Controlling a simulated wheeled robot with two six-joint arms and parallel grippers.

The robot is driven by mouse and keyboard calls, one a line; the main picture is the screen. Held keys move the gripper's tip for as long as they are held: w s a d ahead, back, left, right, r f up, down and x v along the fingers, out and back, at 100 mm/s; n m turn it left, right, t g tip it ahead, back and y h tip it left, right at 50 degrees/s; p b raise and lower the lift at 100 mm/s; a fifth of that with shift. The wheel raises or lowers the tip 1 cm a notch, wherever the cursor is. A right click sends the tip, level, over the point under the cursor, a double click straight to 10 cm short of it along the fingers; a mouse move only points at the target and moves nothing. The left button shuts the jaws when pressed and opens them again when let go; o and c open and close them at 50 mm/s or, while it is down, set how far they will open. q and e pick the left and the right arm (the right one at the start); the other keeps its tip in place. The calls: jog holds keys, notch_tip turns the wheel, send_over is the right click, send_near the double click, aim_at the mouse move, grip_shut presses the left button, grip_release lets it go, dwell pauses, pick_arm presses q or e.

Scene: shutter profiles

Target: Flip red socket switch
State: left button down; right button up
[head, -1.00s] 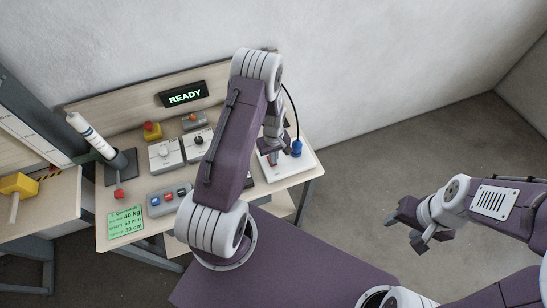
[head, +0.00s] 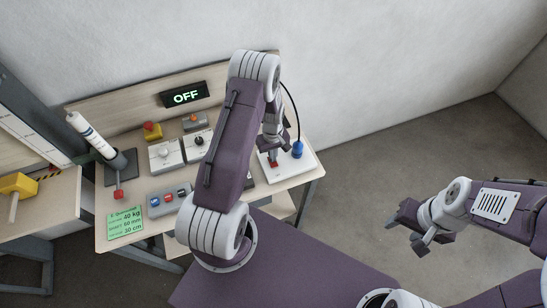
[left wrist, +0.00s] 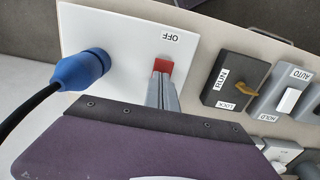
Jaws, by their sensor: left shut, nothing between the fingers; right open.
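The red socket switch (left wrist: 163,66) sits on a white socket plate (left wrist: 120,35) with an "OFF" label in the left wrist view. In the head view the switch (head: 275,164) shows as a small red spot on the plate (head: 300,166). My left gripper (left wrist: 162,80) is shut and empty, its fingertips at the red switch and covering part of it; I cannot tell if they touch. It also shows in the head view (head: 274,158). My right gripper (head: 413,228) is open and empty, away from the bench over the floor.
A blue plug (head: 297,149) with a black cable is in the socket plate. A display (head: 186,94) reads "OFF". Boxes with knobs (head: 166,153), a button box (head: 169,198) and a red-tipped lever (head: 118,193) are further left. The floor at right is clear.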

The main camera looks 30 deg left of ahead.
aim_at(274, 164)
pick_arm(q)
jog(key=shift+d+r, duration=0.1)
jog(key=shift+r, duration=0.2)
notch_tip(274, 164, up, 3)
jog(key=p, duration=0.3)
jog(key=shift+r, duration=0.15)
notch_tip(274, 164, up, 10)
jog(key=s+d+b, duration=0.1)
jog(key=b, duration=0.1)
jog(key=shift+s+d, duration=0.2)
pick_arm(e)
jog(key=shift+s+d+r, duration=0.2)
jog(key=shift+s+d, duration=0.1)
jog(key=shift+d, duration=0.15)
